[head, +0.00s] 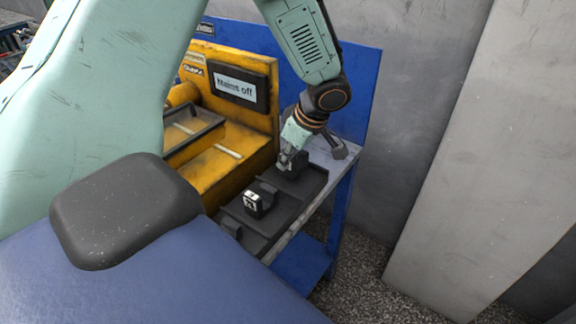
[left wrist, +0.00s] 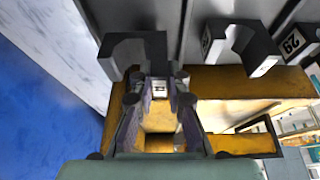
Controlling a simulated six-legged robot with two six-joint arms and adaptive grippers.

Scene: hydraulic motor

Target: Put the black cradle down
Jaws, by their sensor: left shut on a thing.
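My left gripper (head: 287,157) points down over the dark tray (head: 285,222) at the right end of the bench. It is shut on a black cradle (head: 294,165), at the tray's far end. In the left wrist view the held cradle (left wrist: 135,50) is a dark U-shaped block just beyond the fingertips (left wrist: 158,82). I cannot tell whether it touches the tray or hangs slightly above it. A second black cradle (head: 259,201) with a white label stands nearer on the tray. It also shows in the left wrist view (left wrist: 240,46). My right gripper is not in view.
A yellow machine (head: 235,150) with a "Mains off" sign (head: 236,88) stands left of the tray. A blue panel (head: 361,92) rises behind the bench. A grey tool-like object (head: 338,149) lies near my gripper. Grey walls (head: 425,60) are to the right.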

